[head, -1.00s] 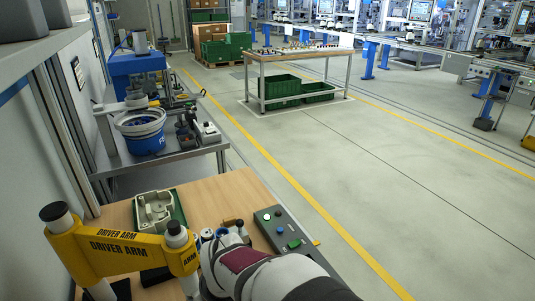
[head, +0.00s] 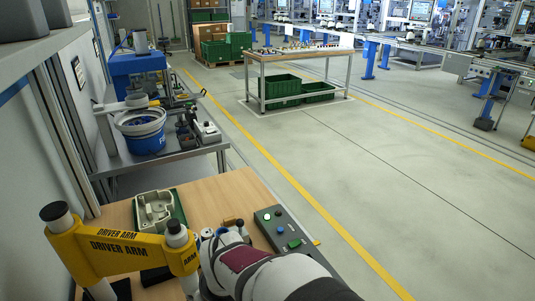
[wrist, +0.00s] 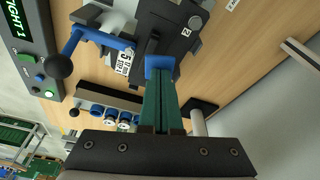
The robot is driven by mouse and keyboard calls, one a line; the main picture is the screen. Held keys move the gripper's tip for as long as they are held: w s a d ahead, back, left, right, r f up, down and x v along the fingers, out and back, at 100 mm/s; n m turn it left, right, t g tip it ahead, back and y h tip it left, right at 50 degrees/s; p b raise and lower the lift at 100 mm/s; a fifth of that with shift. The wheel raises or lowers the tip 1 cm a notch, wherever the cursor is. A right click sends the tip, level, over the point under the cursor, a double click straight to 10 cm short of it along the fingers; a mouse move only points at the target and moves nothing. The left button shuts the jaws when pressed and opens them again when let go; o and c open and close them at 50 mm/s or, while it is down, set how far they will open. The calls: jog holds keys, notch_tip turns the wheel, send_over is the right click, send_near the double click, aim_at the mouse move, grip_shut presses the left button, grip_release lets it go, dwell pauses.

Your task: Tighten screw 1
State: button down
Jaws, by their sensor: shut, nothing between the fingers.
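My gripper (wrist: 162,95) is shut and empty in the wrist view, its green fingers close together. A small blue part (wrist: 160,64) sits at the fingertips; I cannot tell whether they touch it. Beyond it is a dark grey fixture (wrist: 172,28) on the wooden bench. A blue lever (wrist: 97,36) with a black ball knob (wrist: 59,66) reaches left from beside the fixture. The control box (wrist: 30,50) shows green letters, partly cut off, ending in "IGHT 1". The yellow driver arm (head: 120,250) stands at lower left in the head view. I cannot make out screw 1.
A beige housing (head: 153,208) lies in a green tray (head: 180,211) on the bench (head: 222,194). The button box (head: 272,217) is near the bench's right edge. Blue round parts (wrist: 97,111) sit in a holder in the wrist view. A blue bucket (head: 144,143) stands on the side table.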

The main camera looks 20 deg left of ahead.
jog(key=shift+f, duration=0.3)
dwell(2.8)
jog(key=shift+r, duration=0.15)
dwell(2.1)
jog(key=w+a+v, duration=0.1)
jog(key=v, duration=0.7)
jog(key=shift+a+r, duration=0.35)
jog(key=shift+r, duration=0.25)
jog(key=d+m, duration=0.5)
jog(key=d, duration=0.6)
jog(key=s+d+f+m+g, duration=0.1)
jog(key=s+d+f+m, duration=0.2)
jog(key=s+d+m, duration=1)
jog(key=shift+d+g+h, duration=0.3)
jog(key=shift+d, duration=0.7)
jog(key=shift+f, duration=0.15)
